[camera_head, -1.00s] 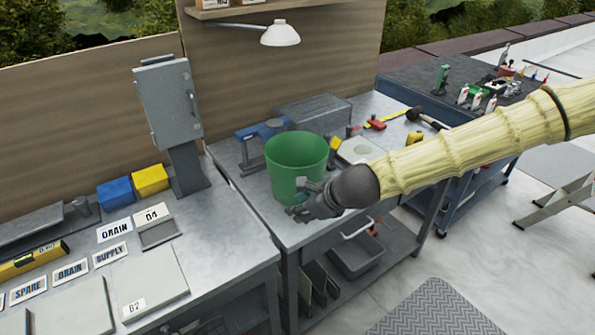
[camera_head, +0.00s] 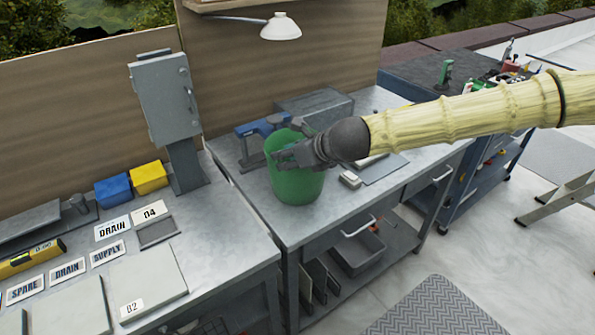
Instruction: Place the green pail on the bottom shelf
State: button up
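The green pail (camera_head: 298,187) stands upright on top of the grey metal workbench in the middle of the view. My gripper (camera_head: 286,157) is at the pail's upper part, with its dark fingers across the front of the rim and opening. The fingers overlap the pail in this view, so I cannot tell whether they touch it or how far apart they are. The bottom shelf (camera_head: 400,238) is the low grey shelf under the same bench.
A grey bin (camera_head: 358,258) and several upright dark panels (camera_head: 318,282) occupy part of the bottom shelf. A blue vise (camera_head: 262,126) stands behind the pail. A lamp (camera_head: 280,28) hangs above. A dark cart (camera_head: 480,172) stands to the right.

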aim_at(270, 161)
jog(key=shift+p+x, duration=0.45)
jog(key=shift+x, duration=2.25)
